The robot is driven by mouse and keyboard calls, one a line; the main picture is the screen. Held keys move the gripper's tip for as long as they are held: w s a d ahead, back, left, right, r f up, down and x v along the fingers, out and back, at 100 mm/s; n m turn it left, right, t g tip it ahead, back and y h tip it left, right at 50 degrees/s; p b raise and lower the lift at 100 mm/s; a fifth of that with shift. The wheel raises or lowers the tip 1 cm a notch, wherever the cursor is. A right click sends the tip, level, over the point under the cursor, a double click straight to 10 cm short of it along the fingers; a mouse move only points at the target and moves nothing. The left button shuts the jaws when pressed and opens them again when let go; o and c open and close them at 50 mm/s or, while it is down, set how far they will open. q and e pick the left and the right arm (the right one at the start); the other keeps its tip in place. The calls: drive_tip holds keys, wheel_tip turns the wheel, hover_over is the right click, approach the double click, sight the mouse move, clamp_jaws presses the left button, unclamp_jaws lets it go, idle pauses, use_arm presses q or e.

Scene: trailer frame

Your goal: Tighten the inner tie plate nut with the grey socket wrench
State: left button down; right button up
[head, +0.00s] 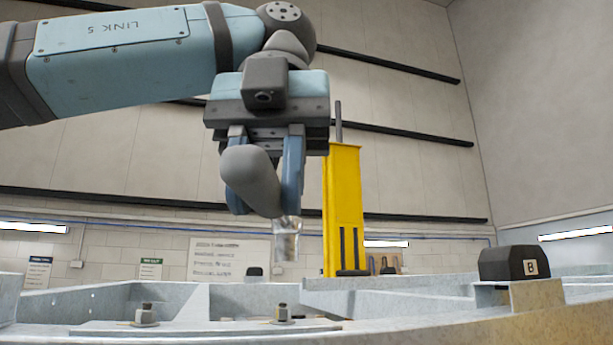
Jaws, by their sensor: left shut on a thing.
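My left gripper (265,180) is shut on the grey socket wrench (250,178). The wrench's rounded grey body sits between the blue fingers. Its shiny metal socket (286,240) points down, clear of the frame below. A flat tie plate (205,329) lies on the pale trailer frame. Two nuts on studs stand on it: a left nut (145,315) and a right nut (282,313). The socket hangs above the right nut in the picture, with a visible gap. I cannot tell for sure which nut is the inner one. My right gripper is out of view.
The pale metal trailer frame (400,304) spans the bottom, with raised rails around the plate. A black block marked B (514,262) stands on it at the right. A tall yellow post (343,205) rises behind my gripper. The air above the plate's left part is free.

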use_arm(q)
drive_tip(key=a+f+m+b, duration=0.1)
drive_tip(key=a+f+m, duration=0.2)
drive_tip(key=a, duration=0.2)
drive_tip(key=shift+s+f+m+y, duration=0.15)
drive_tip(key=shift+f+m+y, duration=0.15)
drive_tip(key=shift+f+y, duration=0.1)
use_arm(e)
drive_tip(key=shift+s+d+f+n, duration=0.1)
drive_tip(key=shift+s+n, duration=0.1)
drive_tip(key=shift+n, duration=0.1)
use_arm(q)
drive_tip(key=shift+a, duration=0.15)
drive_tip(key=shift+f, duration=0.1)
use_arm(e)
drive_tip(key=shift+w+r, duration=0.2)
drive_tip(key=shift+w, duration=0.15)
use_arm(q)
drive_tip(key=shift+f, duration=0.1)
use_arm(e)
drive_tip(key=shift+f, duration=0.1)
use_arm(q)
drive_tip(key=shift+f+b, duration=0.65)
drive_tip(key=shift+f, duration=0.1)
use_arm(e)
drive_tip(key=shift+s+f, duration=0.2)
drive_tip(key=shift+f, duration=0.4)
